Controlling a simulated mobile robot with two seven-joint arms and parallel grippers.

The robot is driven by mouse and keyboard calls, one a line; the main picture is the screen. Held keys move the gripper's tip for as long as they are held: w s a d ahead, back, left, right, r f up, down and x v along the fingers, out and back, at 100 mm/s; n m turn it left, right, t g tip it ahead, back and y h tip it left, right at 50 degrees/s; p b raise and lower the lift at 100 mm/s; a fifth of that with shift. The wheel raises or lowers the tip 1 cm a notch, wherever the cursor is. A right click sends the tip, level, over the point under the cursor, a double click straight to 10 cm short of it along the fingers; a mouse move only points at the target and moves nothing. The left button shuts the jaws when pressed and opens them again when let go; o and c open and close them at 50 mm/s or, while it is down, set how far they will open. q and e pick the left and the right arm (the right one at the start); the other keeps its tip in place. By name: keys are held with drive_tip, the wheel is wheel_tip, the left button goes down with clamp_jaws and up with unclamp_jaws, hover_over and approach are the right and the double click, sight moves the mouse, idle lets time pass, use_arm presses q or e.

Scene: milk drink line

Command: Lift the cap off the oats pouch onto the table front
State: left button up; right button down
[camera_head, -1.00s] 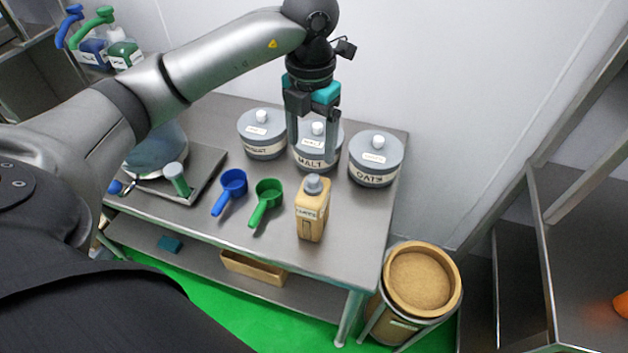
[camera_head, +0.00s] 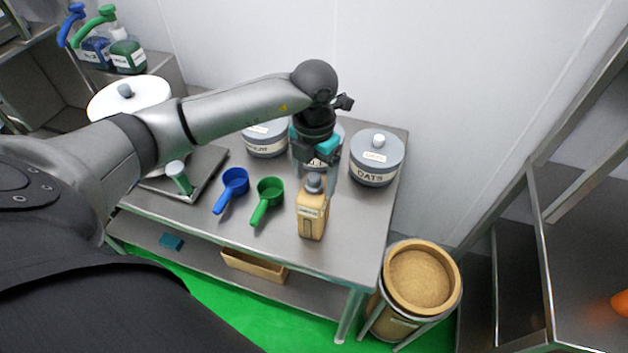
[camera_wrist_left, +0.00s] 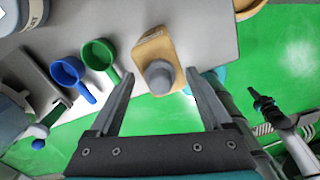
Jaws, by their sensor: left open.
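The oats pouch (camera_head: 311,217) is a tan, box-like pack with a label, standing upright near the front right of the steel table. Its grey cap (camera_head: 314,183) sits on top. My left gripper (camera_head: 315,176) is open and points down at the cap from above. In the left wrist view, the cap (camera_wrist_left: 160,75) lies between the two spread fingers (camera_wrist_left: 158,88), with a gap on both sides. The pouch (camera_wrist_left: 153,47) shows just beyond it. The cap does not look gripped. My right gripper is not in view.
A green scoop (camera_head: 268,193) and a blue scoop (camera_head: 234,183) lie left of the pouch. The OATS tin (camera_head: 377,158) and other tins stand behind. The table's front strip (camera_head: 340,262) is bare. A round tub (camera_head: 421,280) stands right of the table.

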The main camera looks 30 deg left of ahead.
use_arm(q)
clamp_jaws()
idle(0.5)
